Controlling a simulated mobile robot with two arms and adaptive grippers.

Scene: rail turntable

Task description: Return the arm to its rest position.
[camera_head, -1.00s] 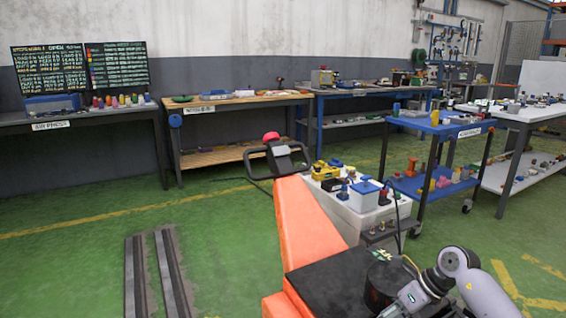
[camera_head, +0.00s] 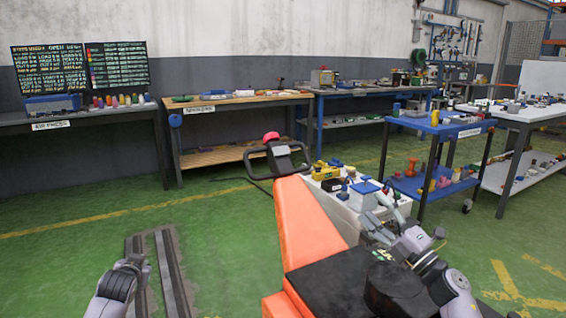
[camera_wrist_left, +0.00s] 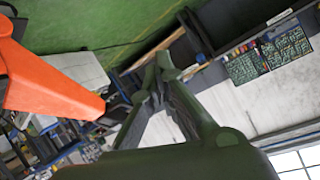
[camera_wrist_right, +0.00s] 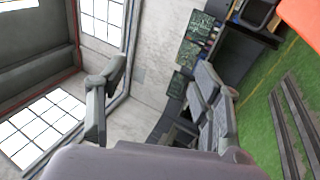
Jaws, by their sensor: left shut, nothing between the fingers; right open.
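My right gripper (camera_head: 382,215) is raised in front of the white box-like unit at the far end of the orange body in the head view. In the right wrist view (camera_wrist_right: 160,82) its two fingers stand wide apart with nothing between them. My left arm enters at the lower left of the head view, where its gripper cannot be made out. In the left wrist view my left gripper (camera_wrist_left: 165,62) has its fingertips together and holds nothing. The rest position itself is not marked in any view.
An orange machine (camera_head: 305,225) with a black handle (camera_head: 283,160) stands ahead. Beside it is a white unit (camera_head: 350,210) with small parts. A blue cart (camera_head: 415,187) is to the right. Workbenches line the wall. Green floor (camera_head: 80,255) with rails (camera_head: 172,275) is open at left.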

